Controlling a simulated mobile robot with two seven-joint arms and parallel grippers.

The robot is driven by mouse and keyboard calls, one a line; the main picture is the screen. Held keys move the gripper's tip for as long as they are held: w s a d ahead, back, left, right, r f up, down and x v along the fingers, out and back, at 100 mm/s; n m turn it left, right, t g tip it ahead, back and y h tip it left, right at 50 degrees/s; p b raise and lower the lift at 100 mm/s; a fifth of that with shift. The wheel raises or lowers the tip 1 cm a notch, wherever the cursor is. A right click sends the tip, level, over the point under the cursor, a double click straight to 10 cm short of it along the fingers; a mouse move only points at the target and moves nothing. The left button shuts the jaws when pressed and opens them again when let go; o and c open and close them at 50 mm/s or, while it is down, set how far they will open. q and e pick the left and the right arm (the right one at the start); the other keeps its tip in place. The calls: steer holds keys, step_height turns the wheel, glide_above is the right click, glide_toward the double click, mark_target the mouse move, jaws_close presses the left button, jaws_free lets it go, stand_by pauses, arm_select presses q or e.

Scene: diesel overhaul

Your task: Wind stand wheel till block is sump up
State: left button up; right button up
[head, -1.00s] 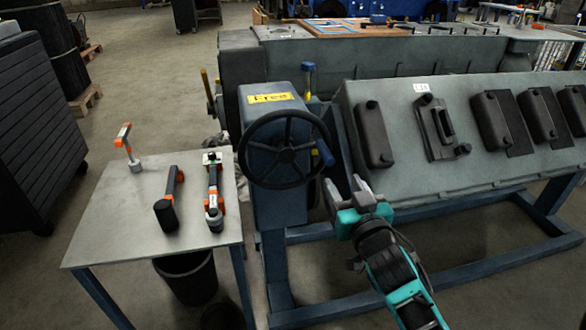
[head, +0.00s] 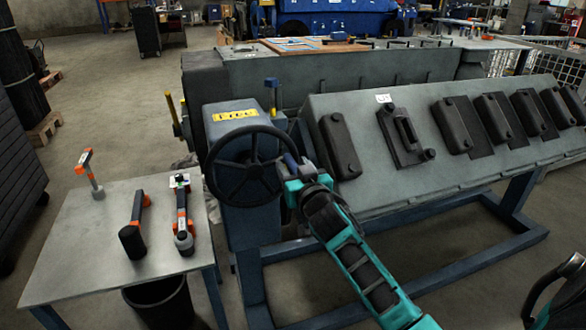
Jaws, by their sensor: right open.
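The stand wheel (head: 248,194) is a dark spoked handwheel on the front of a blue-grey gearbox post with a yellow label (head: 235,115). A blue handle (head: 291,164) sticks out at the wheel's right rim. My right gripper (head: 290,176) is at that handle, with its jaws open. The fingers are partly hidden, so I cannot tell whether they touch it. The grey block (head: 365,115) is on the stand behind, tilted, with a sloping face of dark covers turned toward me. My left gripper is not in view.
A metal side table (head: 80,245) at left holds an orange-and-black hammer-like tool (head: 133,232) and other tools. A black bin (head: 165,305) stands under it. The stand's blue frame (head: 400,255) runs along the floor to the right. A dark curved object (head: 555,290) shows at lower right.

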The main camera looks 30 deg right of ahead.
steer(key=shift+w, duration=0.3)
steer(key=shift+c, duration=0.3)
jaws_close()
